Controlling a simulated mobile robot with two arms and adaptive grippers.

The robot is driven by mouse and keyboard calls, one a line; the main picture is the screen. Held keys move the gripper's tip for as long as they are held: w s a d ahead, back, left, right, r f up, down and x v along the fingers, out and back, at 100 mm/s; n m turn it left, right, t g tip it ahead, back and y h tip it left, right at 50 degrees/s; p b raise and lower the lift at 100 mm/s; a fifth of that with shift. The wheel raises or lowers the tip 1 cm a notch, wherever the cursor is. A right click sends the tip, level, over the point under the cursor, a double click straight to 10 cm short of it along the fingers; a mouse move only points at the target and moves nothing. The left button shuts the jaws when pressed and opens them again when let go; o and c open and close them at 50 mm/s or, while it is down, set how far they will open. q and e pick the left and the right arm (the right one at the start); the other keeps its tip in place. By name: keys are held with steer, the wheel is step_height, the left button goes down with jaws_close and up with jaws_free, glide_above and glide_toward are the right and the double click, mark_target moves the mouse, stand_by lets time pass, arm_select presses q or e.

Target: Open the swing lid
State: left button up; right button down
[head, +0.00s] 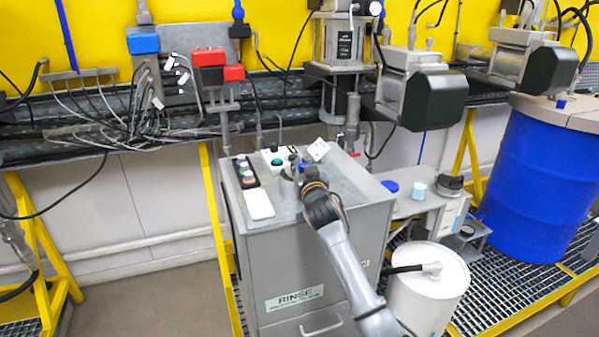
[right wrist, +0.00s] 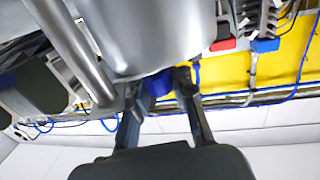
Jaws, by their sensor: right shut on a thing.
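My right gripper (head: 304,175) reaches over the top of the grey RINSE cabinet (head: 300,262) from the front. In the right wrist view its fingers (right wrist: 162,88) are shut on a small blue knob (right wrist: 158,82), just below a shiny metal cylinder (right wrist: 165,35). In the head view a bit of the blue knob (head: 303,166) shows at the fingertips, and a small metal cylinder (head: 287,187) stands just left of them. My gripper partly hides this spot. I cannot tell which part is the swing lid or whether it has swung. My left gripper is not in view.
A button box (head: 245,172), a white panel (head: 258,204) and a box with a green button (head: 277,160) lie on the cabinet top. A white drum (head: 428,290) stands at the right, a blue drum (head: 535,180) farther right. Grey agitator heads (head: 425,85) overhang behind.

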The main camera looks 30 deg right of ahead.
steer(key=shift+d+f+m+g+h+b, duration=0.25)
steer(key=shift+f+m+g+h+b, duration=0.05)
steer(key=shift+f+h+b, duration=0.1)
steer(key=shift+d+m+g+h+b, duration=0.2)
steer(key=shift+m+g+h+b, duration=0.1)
steer(key=shift+m+h+b, duration=0.15)
stand_by(1.6)
steer(key=c, duration=1.3)
jaws_free()
steer(key=shift+s+r, duration=0.1)
steer(key=shift+s, duration=0.05)
steer(key=shift+o, duration=0.8)
steer(key=shift+s+d+r, duration=0.2)
steer(key=shift+w+a, duration=0.1)
steer(key=shift+a, duration=0.05)
steer(key=shift+a, duration=0.1)
steer(key=shift+s+a, duration=0.25)
steer(key=shift+s, duration=0.1)
steer(key=v, duration=1.1)
steer(key=shift+d, duration=0.15)
